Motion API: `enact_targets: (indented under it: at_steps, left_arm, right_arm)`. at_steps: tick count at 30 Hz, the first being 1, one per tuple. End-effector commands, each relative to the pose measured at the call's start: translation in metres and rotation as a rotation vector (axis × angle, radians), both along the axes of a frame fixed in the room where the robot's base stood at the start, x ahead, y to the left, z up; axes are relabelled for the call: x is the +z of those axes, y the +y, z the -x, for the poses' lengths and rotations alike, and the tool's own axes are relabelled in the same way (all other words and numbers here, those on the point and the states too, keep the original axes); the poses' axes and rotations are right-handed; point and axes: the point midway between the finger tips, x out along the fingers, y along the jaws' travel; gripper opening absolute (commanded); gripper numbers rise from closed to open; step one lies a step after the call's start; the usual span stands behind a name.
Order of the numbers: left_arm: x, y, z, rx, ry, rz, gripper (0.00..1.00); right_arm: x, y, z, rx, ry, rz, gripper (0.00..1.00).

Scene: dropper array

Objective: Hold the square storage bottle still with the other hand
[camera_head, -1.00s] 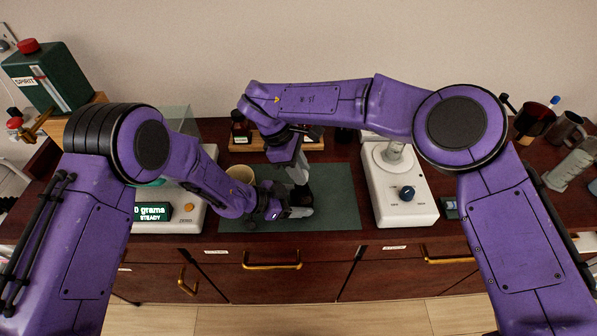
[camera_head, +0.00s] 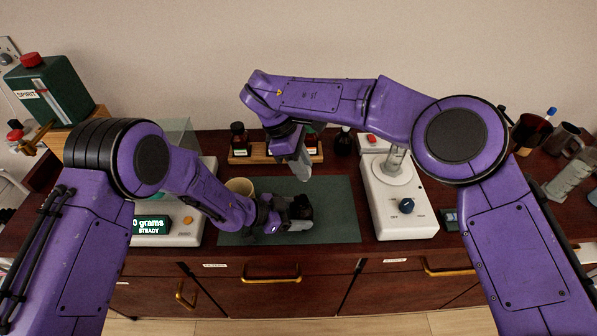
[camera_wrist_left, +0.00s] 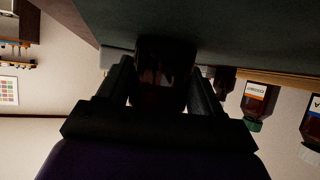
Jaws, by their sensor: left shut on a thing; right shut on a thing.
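The square storage bottle, dark brown, shows in the left wrist view (camera_wrist_left: 165,72) between the fingers of my left gripper (camera_wrist_left: 160,90), which is shut on it. In the head view the bottle (camera_head: 300,206) is a dark shape, partly hidden by my left gripper (camera_head: 291,214), on the dark green mat (camera_head: 335,195). My right gripper (camera_head: 302,168) is above and behind the bottle, apart from it, pointing down. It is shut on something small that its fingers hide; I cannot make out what.
Left of the mat stands a scale (camera_head: 180,222) reading in grams, STEADY. A beige cup (camera_head: 238,187) stands behind my left forearm. A wooden rack (camera_head: 258,156) with small bottles is at the back. A white device with a knob (camera_head: 398,195) is right. The mat's right part is clear.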

Motion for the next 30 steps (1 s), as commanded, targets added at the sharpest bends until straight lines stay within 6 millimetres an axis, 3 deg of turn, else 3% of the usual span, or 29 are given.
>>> enact_targets:
  at_steps: [18, 27, 28, 30]
  left_arm:
    - [-0.001, 0.000, 0.001, -0.001, 0.002, -0.001, 0.11]
    - [-0.001, 0.000, 0.001, -0.001, 0.002, -0.001, 0.11]
    - [-0.001, 0.000, 0.001, -0.001, 0.002, -0.001, 0.69]
    - [-0.001, 0.000, 0.001, -0.001, 0.002, -0.001, 0.92]
  right_arm:
    - [0.025, -0.019, -0.049, -0.001, -0.001, 0.001, 0.00]
    - [0.028, -0.021, -0.053, 0.001, -0.001, 0.000, 0.00]
    - [0.028, -0.021, -0.053, 0.001, -0.001, 0.000, 0.00]
    - [0.028, -0.021, -0.053, 0.001, -0.001, 0.000, 0.00]
